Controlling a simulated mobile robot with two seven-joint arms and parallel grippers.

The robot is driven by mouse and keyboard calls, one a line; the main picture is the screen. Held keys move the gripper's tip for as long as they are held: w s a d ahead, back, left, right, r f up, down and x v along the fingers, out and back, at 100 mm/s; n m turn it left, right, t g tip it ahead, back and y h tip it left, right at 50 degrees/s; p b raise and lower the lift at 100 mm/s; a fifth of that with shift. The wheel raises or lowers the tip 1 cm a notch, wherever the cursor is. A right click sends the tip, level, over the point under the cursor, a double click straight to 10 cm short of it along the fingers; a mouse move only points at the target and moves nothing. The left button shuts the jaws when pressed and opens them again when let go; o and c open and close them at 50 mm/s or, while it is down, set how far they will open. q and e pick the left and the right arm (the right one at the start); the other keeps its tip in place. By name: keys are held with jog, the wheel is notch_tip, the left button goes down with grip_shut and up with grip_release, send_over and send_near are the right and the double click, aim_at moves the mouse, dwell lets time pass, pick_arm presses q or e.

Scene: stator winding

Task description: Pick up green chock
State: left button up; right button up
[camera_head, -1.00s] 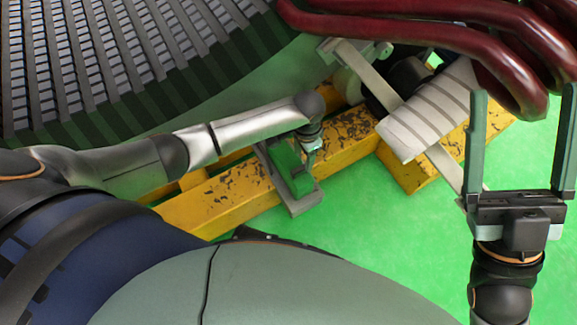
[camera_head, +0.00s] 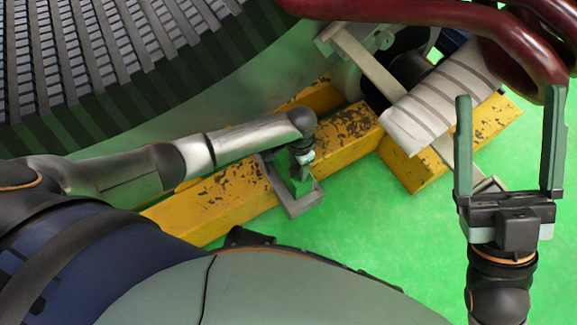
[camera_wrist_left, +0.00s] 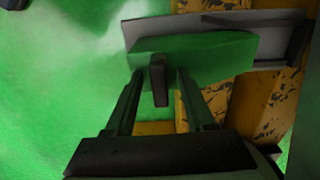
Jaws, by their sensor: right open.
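The green chock (camera_wrist_left: 215,52) is a block lying in a grey angled holder (camera_wrist_left: 270,22) in the left wrist view. In the head view the green chock (camera_head: 284,168) sits in the grey holder (camera_head: 303,203) beside the yellow beam, partly hidden by my left arm. A dark upright tab (camera_wrist_left: 158,80) stands at the chock's near side. My left gripper (camera_wrist_left: 157,72) points at the chock, its two fingers apart on either side of the tab, with gaps showing. In the head view my left gripper (camera_head: 303,158) is small and partly hidden. My right gripper (camera_head: 509,95) is open and empty.
The yellow beam (camera_head: 225,198) runs under my left arm. The large stator (camera_head: 130,65) fills the upper left. Dark red tubes (camera_head: 450,18) and a pale wrapped roll (camera_head: 440,105) lie at upper right. Green floor (camera_head: 375,215) is clear in the middle.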

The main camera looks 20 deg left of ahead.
pick_arm(q)
grip_shut()
jog(key=shift+w+r, duration=0.1)
dwell(0.6)
